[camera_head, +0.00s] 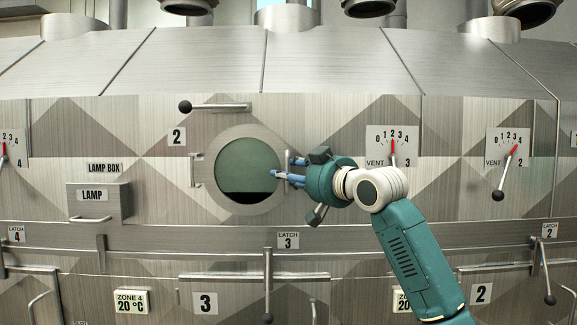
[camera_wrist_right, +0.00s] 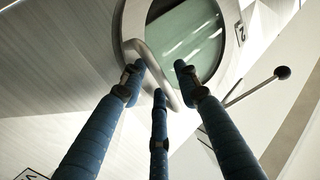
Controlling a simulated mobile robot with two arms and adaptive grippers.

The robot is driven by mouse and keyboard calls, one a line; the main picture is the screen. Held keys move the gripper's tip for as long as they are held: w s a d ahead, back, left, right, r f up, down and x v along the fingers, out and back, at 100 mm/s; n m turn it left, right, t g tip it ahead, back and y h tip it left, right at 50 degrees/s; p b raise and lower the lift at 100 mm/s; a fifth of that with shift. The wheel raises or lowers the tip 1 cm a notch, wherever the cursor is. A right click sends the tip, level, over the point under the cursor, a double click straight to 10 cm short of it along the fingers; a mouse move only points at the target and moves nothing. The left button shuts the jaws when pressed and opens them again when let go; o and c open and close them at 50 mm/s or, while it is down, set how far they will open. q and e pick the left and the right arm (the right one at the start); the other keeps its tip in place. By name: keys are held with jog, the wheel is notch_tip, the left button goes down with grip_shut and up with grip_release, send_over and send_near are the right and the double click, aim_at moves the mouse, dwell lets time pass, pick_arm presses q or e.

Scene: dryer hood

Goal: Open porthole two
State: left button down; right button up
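Porthole two (camera_head: 246,165) is a round greenish window in a metal rim, beside a "2" label (camera_head: 177,137). It looks shut, flush with the hood wall. A hinge-like bracket (camera_head: 196,170) is on its left. My right gripper (camera_head: 280,173) is at the rim's right edge, by the bar handle (camera_head: 288,160), which it partly hides. In the wrist view, the porthole glass (camera_wrist_right: 188,35) and curved handle (camera_wrist_right: 160,75) lie just beyond my right gripper (camera_wrist_right: 158,80). Its three blue fingers are spread, with the handle between them; contact is unclear. My left gripper is not in view.
A black-knobbed lever (camera_head: 215,107) lies level above the porthole. A lamp box (camera_head: 98,198) juts out at left. The latch 3 lever (camera_head: 268,285) hangs below. Vent dials (camera_head: 393,147) are to the right, one with a black-knobbed lever (camera_head: 505,175).

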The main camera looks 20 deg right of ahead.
jog(key=shift+w, duration=0.2)
jog(key=shift+s, duration=0.1)
grip_shut()
jog(key=shift+a, duration=0.1)
